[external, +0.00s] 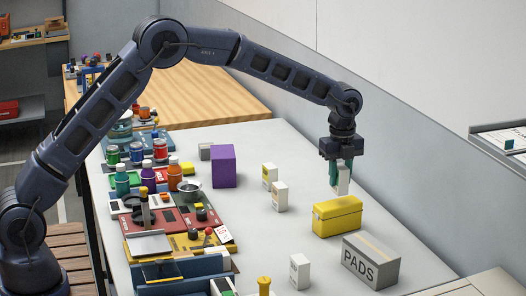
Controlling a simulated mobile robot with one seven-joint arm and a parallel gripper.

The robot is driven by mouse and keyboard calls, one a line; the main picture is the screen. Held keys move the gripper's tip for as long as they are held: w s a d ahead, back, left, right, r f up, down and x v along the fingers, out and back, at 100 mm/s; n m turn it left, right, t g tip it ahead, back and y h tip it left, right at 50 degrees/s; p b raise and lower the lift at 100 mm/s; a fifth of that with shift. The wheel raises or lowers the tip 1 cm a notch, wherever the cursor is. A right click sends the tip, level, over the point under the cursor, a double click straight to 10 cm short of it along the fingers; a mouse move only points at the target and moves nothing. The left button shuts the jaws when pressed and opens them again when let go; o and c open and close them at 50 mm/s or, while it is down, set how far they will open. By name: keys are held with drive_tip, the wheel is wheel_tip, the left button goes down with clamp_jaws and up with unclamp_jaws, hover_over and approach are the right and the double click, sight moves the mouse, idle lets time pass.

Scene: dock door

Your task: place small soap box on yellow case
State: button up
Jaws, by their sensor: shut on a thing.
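My gripper (342,168) points down over the table at the right. It is shut on a small white box (343,184), which I take to be the small soap box; the fingers hide part of it. The yellow case (337,218) lies on the table directly below, its lid closed. The held box is upright, just above or at the case's top; I cannot tell whether it touches.
A grey box marked PADS (371,262) stands in front of the case. Similar small white boxes stand at the left (280,196) and front (299,271). A purple box (223,166) stands farther left. Trays with jars and tools crowd the left side. The wall is behind.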

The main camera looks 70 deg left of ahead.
sight(340, 185)
drive_tip(key=shift+f, duration=1.4)
drive_tip(key=shift+f, duration=0.15)
drive_tip(key=o, duration=1)
drive_tip(key=shift+o, duration=0.2)
